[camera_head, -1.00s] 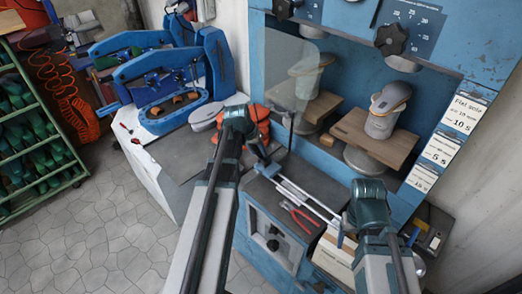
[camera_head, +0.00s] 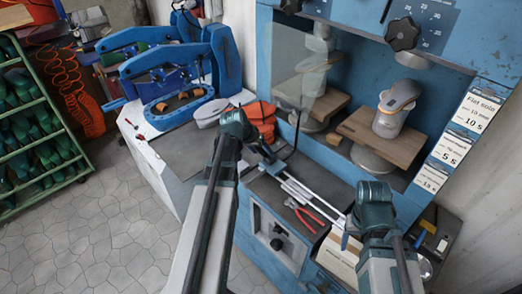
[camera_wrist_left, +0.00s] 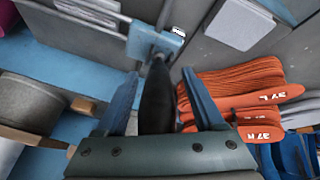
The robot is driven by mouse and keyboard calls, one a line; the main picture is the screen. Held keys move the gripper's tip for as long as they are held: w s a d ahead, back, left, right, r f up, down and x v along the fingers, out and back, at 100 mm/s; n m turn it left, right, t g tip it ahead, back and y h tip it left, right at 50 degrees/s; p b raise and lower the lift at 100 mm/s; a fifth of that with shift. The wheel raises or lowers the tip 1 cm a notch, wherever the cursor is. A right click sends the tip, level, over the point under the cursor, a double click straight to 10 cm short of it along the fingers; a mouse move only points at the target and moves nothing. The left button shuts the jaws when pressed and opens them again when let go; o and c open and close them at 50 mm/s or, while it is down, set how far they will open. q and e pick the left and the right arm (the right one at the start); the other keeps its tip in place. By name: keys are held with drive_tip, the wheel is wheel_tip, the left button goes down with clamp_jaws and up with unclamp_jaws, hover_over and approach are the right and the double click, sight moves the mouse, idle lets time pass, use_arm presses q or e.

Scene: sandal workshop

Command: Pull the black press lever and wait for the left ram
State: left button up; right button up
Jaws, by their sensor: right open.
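In the left wrist view the black press lever (camera_wrist_left: 157,100) stands between the two fingers of my left gripper (camera_wrist_left: 160,95). The fingers are apart, with narrow gaps beside the handle. In the head view my left gripper (camera_head: 266,153) is low at the press's front left; its fingers are hard to make out. The blue press (camera_head: 262,60) has two stations. The left ram (camera_head: 318,10) is above the left shoe last (camera_head: 312,82), partly behind a clear guard. I cannot tell whether they touch. My right gripper (camera_head: 347,238) is open over the press's front shelf.
The right last (camera_head: 390,122) stands on a wooden board (camera_head: 385,140), apart from the right ram (camera_head: 409,59). Red pliers (camera_head: 304,214) lie on the front shelf. Orange soles (camera_wrist_left: 240,95) lie beside the lever. A green rack (camera_head: 40,130) stands far left.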

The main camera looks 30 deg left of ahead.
use_arm(q)
drive_tip(key=shift+r, duration=0.1)
use_arm(e)
drive_tip(key=shift+r, duration=0.1)
use_arm(q)
drive_tip(key=shift+s+r+p, duration=0.15)
drive_tip(key=shift+r+p, duration=0.3)
drive_tip(key=shift+p, duration=0.1)
use_arm(e)
drive_tip(key=shift+r, duration=0.45)
use_arm(q)
drive_tip(key=p+v, duration=1.1)
drive_tip(key=v, duration=0.1)
drive_tip(key=shift+s+r, duration=0.25)
drive_tip(key=shift+r, duration=0.05)
use_arm(e)
wheel_tip(320, 180, up, 11)
use_arm(q)
drive_tip(key=shift+f, duration=0.1)
